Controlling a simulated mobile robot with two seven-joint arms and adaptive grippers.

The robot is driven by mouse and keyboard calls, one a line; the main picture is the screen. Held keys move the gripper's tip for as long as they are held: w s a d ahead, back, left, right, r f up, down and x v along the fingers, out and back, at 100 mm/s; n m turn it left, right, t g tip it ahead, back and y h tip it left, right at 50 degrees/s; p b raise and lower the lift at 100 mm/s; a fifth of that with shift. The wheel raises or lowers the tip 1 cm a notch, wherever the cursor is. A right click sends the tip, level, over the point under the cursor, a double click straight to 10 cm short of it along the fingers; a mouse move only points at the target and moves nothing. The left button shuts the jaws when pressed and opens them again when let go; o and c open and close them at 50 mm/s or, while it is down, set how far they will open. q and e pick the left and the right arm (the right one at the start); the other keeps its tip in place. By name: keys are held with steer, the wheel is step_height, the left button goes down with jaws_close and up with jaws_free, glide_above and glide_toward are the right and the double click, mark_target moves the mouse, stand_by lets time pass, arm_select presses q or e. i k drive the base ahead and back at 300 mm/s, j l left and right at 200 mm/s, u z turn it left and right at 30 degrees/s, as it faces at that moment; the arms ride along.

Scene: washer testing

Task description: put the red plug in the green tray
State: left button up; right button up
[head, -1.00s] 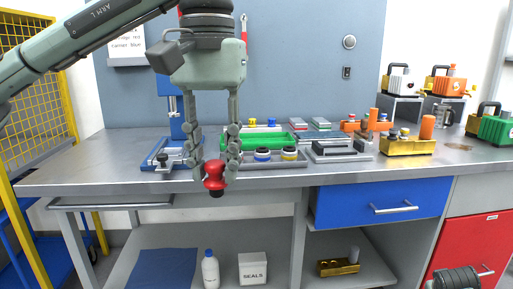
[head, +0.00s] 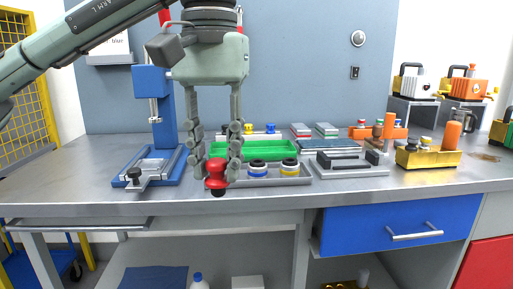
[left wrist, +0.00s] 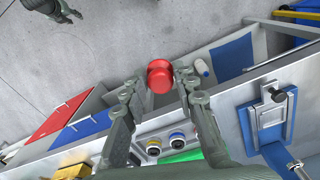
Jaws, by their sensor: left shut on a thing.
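My left gripper (head: 216,180) is shut on the red plug (head: 216,170), a red knob with a dark lower end. It hangs upright near the table's front edge, in front of the green tray. In the left wrist view the plug (left wrist: 160,76) sits between the fingertips, with floor and lower shelf behind it. The green tray (head: 262,150) lies on the table, behind and right of the plug; no plug shows in it. It shows partly in the left wrist view (left wrist: 184,157). A greyish-green part at that view's top left seems to be my right gripper (left wrist: 72,14); its jaws are unclear.
A grey tray (head: 240,184) with blue-ringed and yellow-ringed parts stands in front of the green tray. A blue press (head: 167,110) stands left of it. A grey fixture (head: 372,170) and a yellow block (head: 430,158) stand right. The table's left end is clear.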

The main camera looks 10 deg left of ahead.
mark_target(252, 157)
steer(key=i, duration=1.05)
